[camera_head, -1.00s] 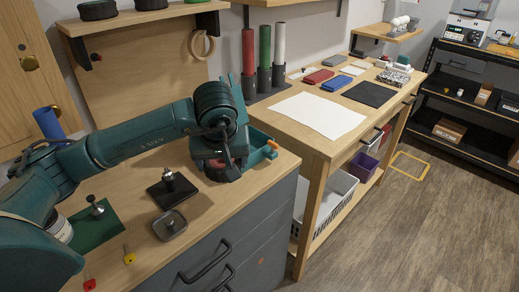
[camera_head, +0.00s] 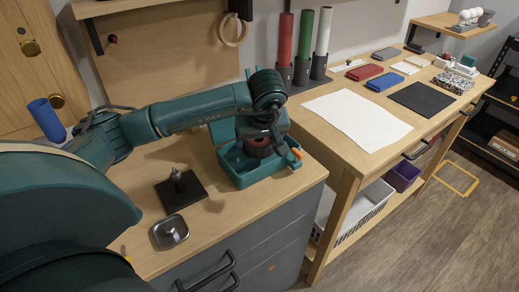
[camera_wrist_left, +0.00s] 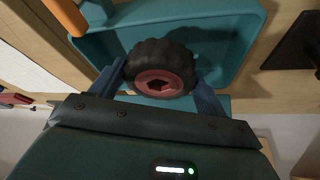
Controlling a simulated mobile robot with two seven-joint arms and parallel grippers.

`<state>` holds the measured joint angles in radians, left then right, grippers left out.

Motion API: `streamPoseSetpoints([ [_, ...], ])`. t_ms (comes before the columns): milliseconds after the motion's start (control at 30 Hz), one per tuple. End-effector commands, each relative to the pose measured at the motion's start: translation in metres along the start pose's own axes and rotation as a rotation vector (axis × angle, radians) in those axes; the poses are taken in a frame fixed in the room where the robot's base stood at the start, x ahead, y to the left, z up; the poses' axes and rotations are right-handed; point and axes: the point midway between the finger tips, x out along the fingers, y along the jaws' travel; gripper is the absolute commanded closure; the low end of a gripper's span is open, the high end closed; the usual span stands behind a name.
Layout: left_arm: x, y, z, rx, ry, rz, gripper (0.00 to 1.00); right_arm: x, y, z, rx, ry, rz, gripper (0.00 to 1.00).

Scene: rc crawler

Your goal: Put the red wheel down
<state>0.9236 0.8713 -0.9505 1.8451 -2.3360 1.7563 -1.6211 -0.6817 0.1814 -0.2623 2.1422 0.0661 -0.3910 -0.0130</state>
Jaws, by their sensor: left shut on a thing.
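The red wheel, a black knobbly tyre with a red hub (camera_wrist_left: 160,82), is between the two fingers of my left gripper (camera_wrist_left: 158,70) in the left wrist view. In the head view the wheel (camera_head: 258,148) shows below my left gripper (camera_head: 262,143), which is shut on it. They are over the open teal bin (camera_head: 262,177) at the right end of the wooden-topped cabinet. In the left wrist view the bin (camera_wrist_left: 235,50) lies behind the wheel. I cannot tell whether the wheel touches the bin's floor. My right gripper is not in view.
An orange-ended item (camera_head: 296,154) is at the bin's right side. A black plate with a metal post (camera_head: 192,196) and a grey square dish (camera_head: 170,232) stand left of the bin. The neighbouring table has a white sheet (camera_head: 358,118) and a black mat (camera_head: 422,99).

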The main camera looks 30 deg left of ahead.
Motion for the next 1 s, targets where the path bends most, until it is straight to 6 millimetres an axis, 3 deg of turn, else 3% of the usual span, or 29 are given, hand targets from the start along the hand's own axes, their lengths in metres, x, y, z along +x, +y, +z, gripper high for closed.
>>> streamPoseSetpoints([
  [233,0.030,-0.001,0.013,0.001,-0.002,-0.002,0.48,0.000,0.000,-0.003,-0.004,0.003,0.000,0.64],
  [600,0.036,0.000,0.015,0.001,0.001,-0.001,0.48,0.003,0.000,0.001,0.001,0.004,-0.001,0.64],
  [633,0.035,0.000,0.015,0.001,0.001,-0.001,0.23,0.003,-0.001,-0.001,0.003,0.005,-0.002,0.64],
  [867,0.034,-0.001,0.014,0.001,0.000,-0.001,0.05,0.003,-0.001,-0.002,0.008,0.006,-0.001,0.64],
  [1000,0.034,-0.001,0.014,0.001,0.000,-0.001,0.03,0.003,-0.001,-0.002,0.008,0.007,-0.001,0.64],
])
